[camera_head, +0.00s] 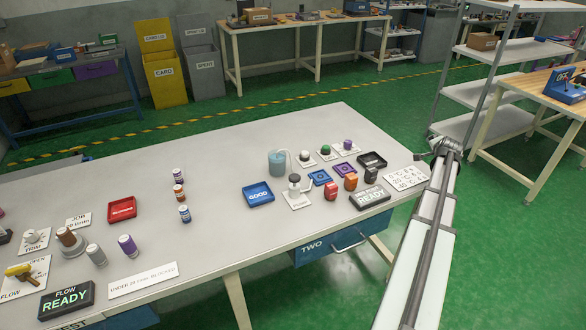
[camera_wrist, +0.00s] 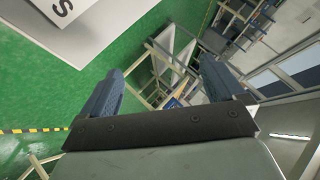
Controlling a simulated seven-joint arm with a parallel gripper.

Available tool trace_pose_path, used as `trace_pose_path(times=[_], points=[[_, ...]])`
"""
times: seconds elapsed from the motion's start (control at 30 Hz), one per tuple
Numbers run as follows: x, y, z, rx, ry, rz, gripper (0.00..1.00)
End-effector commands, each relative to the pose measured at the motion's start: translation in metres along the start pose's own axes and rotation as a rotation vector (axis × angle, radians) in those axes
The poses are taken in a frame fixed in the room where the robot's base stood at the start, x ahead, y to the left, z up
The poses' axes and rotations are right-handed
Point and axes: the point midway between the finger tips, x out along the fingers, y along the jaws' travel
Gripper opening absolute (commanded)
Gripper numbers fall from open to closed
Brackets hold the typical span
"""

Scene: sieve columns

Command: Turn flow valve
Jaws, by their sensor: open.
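The flow valve (camera_head: 18,272) has a yellow handle and sits on a white plate (camera_head: 22,289) marked FLOW, at the near left of the grey table in the head view. A dark box sign (camera_head: 66,299) reading FLOW READY stands just right of it. My gripper (camera_wrist: 163,80) is open and empty in the wrist view, its two blue-grey fingers wide apart. In the head view my arm reaches up at the right, with its end beyond the table's right edge, far from the valve. The wrist view does not show the valve.
Near the valve stand a TRIM knob (camera_head: 35,238), a brown cylinder (camera_head: 71,241), a grey cylinder (camera_head: 96,255) and a purple-banded vial (camera_head: 128,246). A red tray (camera_head: 122,209) and a blue GOOD tray (camera_head: 258,194) lie farther right. The table (camera_head: 222,239) is clear around its front middle.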

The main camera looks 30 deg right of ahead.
Motion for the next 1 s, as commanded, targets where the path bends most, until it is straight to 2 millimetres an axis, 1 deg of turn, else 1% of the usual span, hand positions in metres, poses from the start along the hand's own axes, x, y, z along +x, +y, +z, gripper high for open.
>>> trace_pose_path(times=[0.03,0.1,0.17,0.2,0.27,0.3,0.37,0.4,0.47,0.5,0.57,0.6,0.67,0.7,0.77,0.8,0.87,0.9,0.97,1.0], points=[[-0.003,-0.031,0.013,0.015,-0.016,-0.010,0.96],[-0.007,-0.064,0.031,0.039,-0.040,-0.014,0.96],[-0.009,-0.090,0.050,0.049,-0.065,-0.016,0.96],[-0.011,-0.107,0.063,0.050,-0.080,-0.017,0.96],[-0.012,-0.130,0.085,0.046,-0.110,-0.017,0.96],[-0.013,-0.144,0.100,0.039,-0.130,-0.017,0.96],[-0.014,-0.165,0.124,0.021,-0.161,-0.017,0.96],[-0.015,-0.179,0.142,0.006,-0.184,-0.016,0.96],[-0.017,-0.198,0.168,-0.019,-0.218,-0.016,0.96],[-0.019,-0.210,0.186,-0.037,-0.241,-0.016,0.96],[-0.022,-0.228,0.214,-0.066,-0.275,-0.015,0.96],[-0.025,-0.240,0.232,-0.086,-0.298,-0.015,0.96],[-0.029,-0.257,0.260,-0.116,-0.331,-0.014,0.96],[-0.033,-0.268,0.279,-0.137,-0.353,-0.014,0.96],[-0.040,-0.283,0.307,-0.168,-0.385,-0.013,0.96],[-0.045,-0.293,0.326,-0.189,-0.407,-0.012,0.96],[-0.054,-0.308,0.355,-0.221,-0.438,-0.011,0.96],[-0.060,-0.317,0.374,-0.243,-0.459,-0.010,0.96],[-0.070,-0.331,0.402,-0.276,-0.489,-0.009,0.96],[-0.077,-0.339,0.421,-0.298,-0.509,-0.008,0.96]])
